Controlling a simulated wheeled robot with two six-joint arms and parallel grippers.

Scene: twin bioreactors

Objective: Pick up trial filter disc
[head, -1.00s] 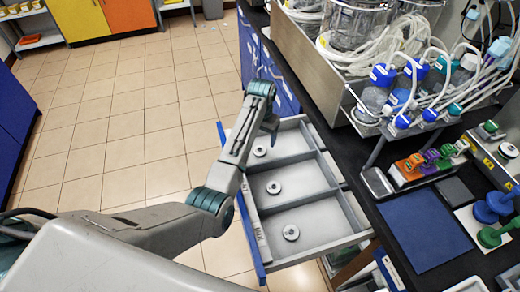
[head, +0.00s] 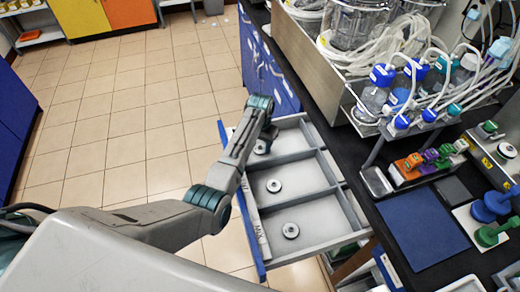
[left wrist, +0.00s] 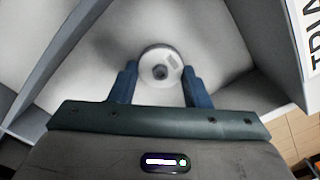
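The open drawer (head: 335,228) has three compartments, each with a pale round disc. The trial filter disc (head: 261,149) lies in the far compartment, partly hidden by my left arm in the head view. In the left wrist view the disc (left wrist: 161,64) is white with a dark hub and a small grey label. A partly cut-off label reading "TRIA" (left wrist: 312,40) is on the drawer's edge. My left gripper (left wrist: 159,77) is open, one blue finger on each side of the disc's near part. I cannot tell whether the fingers touch it. My right gripper is not in view.
Other discs lie in the middle compartment (head: 274,186) and near compartment (head: 291,231). Grey dividers and walls stand close around the gripper. The black bench (head: 388,235) with bottles and tubing is to the right. Open tiled floor (head: 130,130) is to the left.

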